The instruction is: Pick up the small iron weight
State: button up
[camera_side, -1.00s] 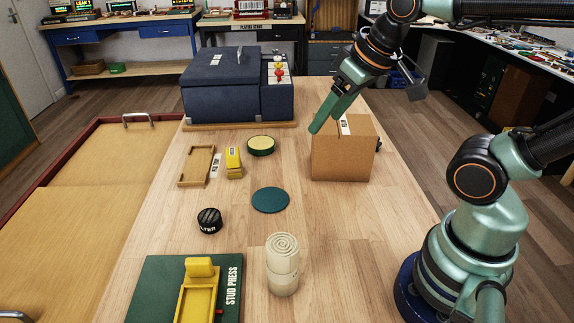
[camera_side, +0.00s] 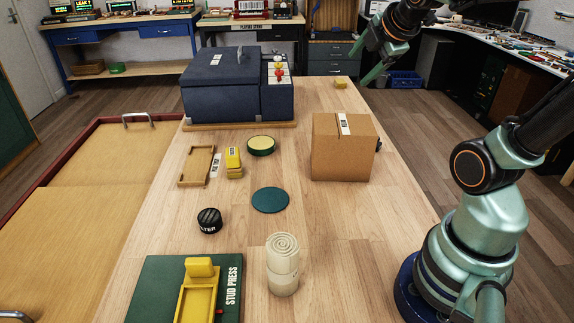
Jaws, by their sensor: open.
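I cannot clearly make out a small iron weight. A small dark thing (camera_side: 378,145) shows at the right side of the cardboard box (camera_side: 341,150), mostly hidden, and I cannot tell what it is. A small yellow block (camera_side: 341,82) lies at the far edge of the table. My gripper (camera_side: 363,62) is at the top right, past the box and above the table's far right edge. Its green fingers are apart and nothing shows between them. The small yellow block is to its left and lower in the picture.
A large blue case (camera_side: 222,85) stands at the back left. A black cylinder marked "LTER" (camera_side: 209,221), a teal disc (camera_side: 270,200), a round tin (camera_side: 261,145), a cream roll (camera_side: 283,265) and a green press board (camera_side: 150,285) occupy the near table (camera_side: 350,260).

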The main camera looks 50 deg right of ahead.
jog(key=s+d+n+h, duration=0.45)
jog(key=d+n, duration=0.45)
jog(key=d, duration=0.5)
notch_tip(320, 180, down, 21)
jog(key=shift+y, duration=0.35)
jog(key=shift+f+x, duration=0.25)
jog(key=shift+x, duration=3.25)
jog(key=f, duration=0.1)
jog(key=w+d+f, duration=0.1)
jog(key=f, duration=0.1)
jog(key=shift+w+d, duration=0.3)
jog(key=shift+d, duration=0.05)
jog(key=shift+w+d+f, duration=0.35)
jog(key=shift+d, duration=0.1)
